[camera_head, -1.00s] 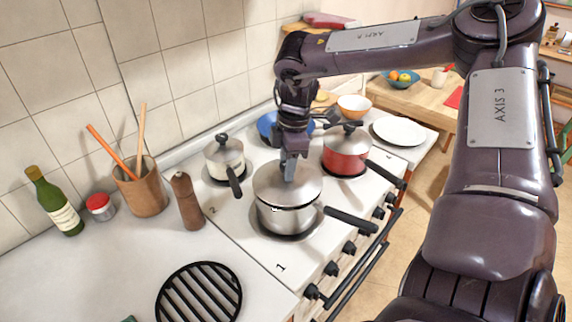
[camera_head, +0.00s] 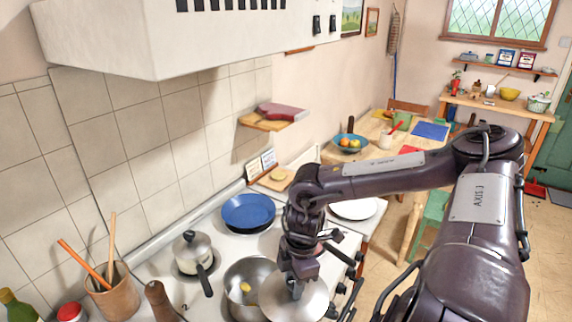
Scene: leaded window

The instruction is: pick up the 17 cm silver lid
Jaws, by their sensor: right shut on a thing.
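The silver lid (camera_head: 312,303) is a round, shiny metal disc at the bottom of the head view. My right gripper (camera_head: 295,285) is shut on it from above, at the middle of its top. The lid is off the steel pot (camera_head: 232,275) and to its right, overlapping the pot's right side in the picture. The open pot shows a small yellow thing (camera_head: 245,287) inside. The lid's knob is hidden by the gripper. My left gripper is not in view.
A small lidded pot (camera_head: 193,252) with a dark handle stands to the left. A wooden utensil holder (camera_head: 115,291) and a pepper mill (camera_head: 160,301) stand at left. A range hood (camera_head: 190,35) hangs above.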

